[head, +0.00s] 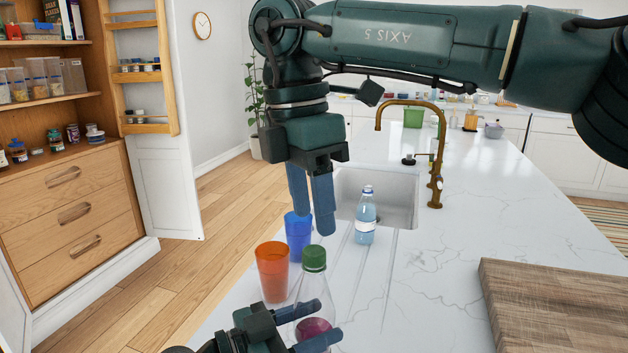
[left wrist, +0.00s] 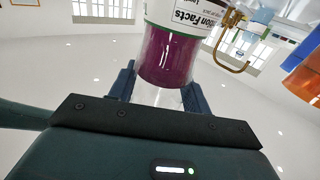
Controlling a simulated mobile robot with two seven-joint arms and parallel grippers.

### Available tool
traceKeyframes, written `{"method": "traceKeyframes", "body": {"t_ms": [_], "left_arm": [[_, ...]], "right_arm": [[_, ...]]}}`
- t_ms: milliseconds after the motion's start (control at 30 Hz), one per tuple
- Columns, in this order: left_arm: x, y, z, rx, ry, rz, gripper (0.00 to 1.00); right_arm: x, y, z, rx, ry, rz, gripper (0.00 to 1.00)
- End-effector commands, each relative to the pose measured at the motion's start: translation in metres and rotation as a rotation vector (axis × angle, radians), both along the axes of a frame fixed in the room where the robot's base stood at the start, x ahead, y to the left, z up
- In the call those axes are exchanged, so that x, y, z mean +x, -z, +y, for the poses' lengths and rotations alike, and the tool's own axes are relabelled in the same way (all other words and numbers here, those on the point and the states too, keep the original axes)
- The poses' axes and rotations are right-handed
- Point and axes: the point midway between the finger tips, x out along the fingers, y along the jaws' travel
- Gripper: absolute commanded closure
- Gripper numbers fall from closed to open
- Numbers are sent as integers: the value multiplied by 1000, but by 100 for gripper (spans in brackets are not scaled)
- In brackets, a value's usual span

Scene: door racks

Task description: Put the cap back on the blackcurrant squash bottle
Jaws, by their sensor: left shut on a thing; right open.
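The squash bottle (head: 314,328) is clear with dark purple liquid low inside. It stands upright at the front of the white counter. A green cap (head: 314,258) sits at its top; I cannot tell whether it is screwed down. My left gripper (head: 322,322) is shut around the lower part of the bottle. The left wrist view shows the bottle's purple liquid (left wrist: 166,60) and white label between the fingers. My right gripper (head: 312,221) is open and empty, pointing down just above the cap in the picture and apart from it.
An orange cup (head: 272,272) stands close left of the bottle, with a blue cup (head: 298,238) behind. A water bottle (head: 365,216) stands by the sink (head: 396,200) and brass tap (head: 438,150). A wooden board (head: 560,305) lies at right. The counter between is clear.

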Motion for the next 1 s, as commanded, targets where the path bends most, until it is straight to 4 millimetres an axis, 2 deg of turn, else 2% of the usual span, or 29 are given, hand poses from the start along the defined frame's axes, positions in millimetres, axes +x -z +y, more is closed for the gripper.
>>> {"method": "traceKeyframes", "body": {"t_ms": [100, 1000], "left_arm": [[0, 4, 0, 7, 1, 7, 100], [0, 4, 0, 6, 2, 6, 100]], "right_arm": [[0, -1, 0, 22, -276, 32, 54], [-1, -15, -1, 113, -2387, 194, 54]]}}
